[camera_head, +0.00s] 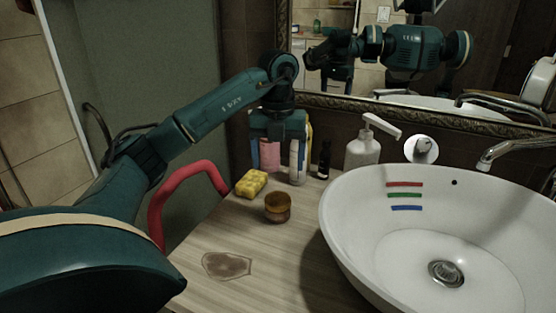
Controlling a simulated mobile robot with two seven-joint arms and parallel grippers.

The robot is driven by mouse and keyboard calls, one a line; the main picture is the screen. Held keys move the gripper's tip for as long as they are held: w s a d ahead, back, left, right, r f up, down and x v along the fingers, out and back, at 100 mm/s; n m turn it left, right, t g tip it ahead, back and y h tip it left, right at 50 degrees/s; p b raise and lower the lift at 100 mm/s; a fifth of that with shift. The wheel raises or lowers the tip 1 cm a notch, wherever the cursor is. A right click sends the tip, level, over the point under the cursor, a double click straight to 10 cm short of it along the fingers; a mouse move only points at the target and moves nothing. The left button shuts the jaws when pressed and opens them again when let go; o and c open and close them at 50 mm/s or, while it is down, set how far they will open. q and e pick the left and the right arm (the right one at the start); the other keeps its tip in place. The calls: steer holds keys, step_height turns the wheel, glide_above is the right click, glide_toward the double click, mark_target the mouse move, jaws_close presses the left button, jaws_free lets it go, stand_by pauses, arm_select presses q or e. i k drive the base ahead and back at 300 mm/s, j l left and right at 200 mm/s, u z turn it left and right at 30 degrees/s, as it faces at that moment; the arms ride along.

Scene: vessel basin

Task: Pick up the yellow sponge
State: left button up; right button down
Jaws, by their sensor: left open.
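The yellow sponge (252,184) lies on the wooden counter (290,245), near its left edge and left of a small brown cup. My left gripper (279,153) points down over the back of the counter. It appears above and slightly right of the sponge in the picture, apart from it. Its fingers are spread, with bottles showing between and behind them. Nothing is visibly held. My right gripper does not show directly.
The brown cup (278,207) stands close to the sponge. Several bottles and a white pump dispenser (362,150) stand at the back. The white basin (340,220) fills the right. A red rail (155,215) curves at left. A mirror (345,75) reflects my arm.

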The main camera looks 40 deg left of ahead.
mark_target(250, 185)
steer(key=k, duration=1.5)
